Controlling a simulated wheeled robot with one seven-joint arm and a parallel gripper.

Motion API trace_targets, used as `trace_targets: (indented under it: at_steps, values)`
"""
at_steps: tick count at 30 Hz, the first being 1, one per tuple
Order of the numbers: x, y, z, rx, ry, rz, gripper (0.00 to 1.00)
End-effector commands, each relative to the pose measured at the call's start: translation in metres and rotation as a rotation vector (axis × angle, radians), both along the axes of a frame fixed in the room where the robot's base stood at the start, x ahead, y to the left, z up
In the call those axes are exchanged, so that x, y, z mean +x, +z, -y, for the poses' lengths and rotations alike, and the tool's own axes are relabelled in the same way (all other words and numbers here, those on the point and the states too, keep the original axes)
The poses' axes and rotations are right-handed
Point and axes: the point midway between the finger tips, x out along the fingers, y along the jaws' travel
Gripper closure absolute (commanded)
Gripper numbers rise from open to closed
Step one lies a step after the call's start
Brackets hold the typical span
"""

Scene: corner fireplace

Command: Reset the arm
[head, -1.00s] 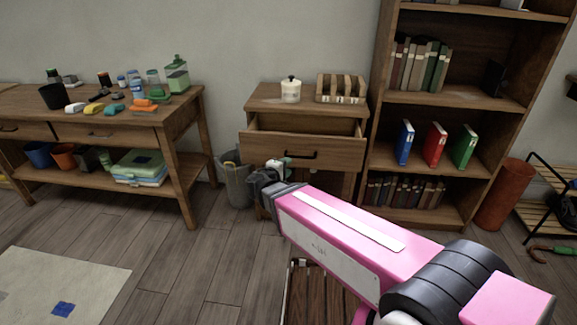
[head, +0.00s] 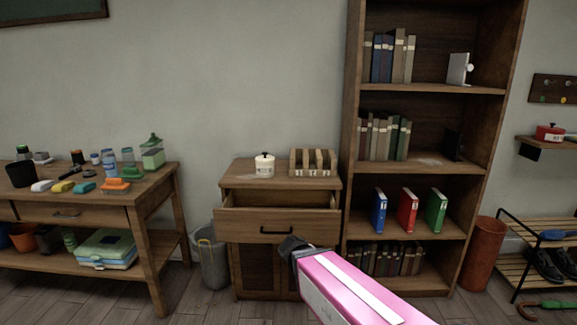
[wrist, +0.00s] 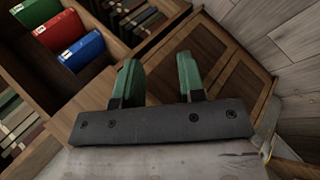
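My gripper (wrist: 158,64) is open in the wrist view, with its two green fingers apart and nothing between them. In the head view my pink arm reaches up from the bottom edge, its dark end in front of the small wooden cabinet (head: 240,262). The fingers are hidden there. The cabinet's top drawer (head: 278,227) is pulled open. What lies inside the drawer cannot be made out.
A white lidded jar (head: 264,167) and a wooden rack (head: 313,162) stand on the cabinet. A bookshelf (head: 352,120) with books and colored binders is at right. A cluttered workbench (head: 152,196) is at left, with a grey bin (head: 212,262) between it and the cabinet.

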Motion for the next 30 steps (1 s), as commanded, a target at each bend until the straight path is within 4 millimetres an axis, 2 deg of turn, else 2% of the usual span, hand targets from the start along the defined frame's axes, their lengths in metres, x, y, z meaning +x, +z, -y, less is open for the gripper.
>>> trace_targets:
  at_steps: [1, 3, 12, 19, 30]
  values:
    - [-0.005, -0.005, 0.015, 0.052, -0.053, -0.028, 0.64]
    - [-0.012, -0.012, 0.030, 0.131, -0.120, -0.066, 0.64]
    - [-0.039, -0.031, 0.074, 0.481, -0.377, -0.187, 0.64]
    - [-0.047, -0.032, 0.086, 0.654, -0.477, -0.221, 0.64]
    - [-0.049, -0.032, 0.087, 0.685, -0.492, -0.227, 0.64]
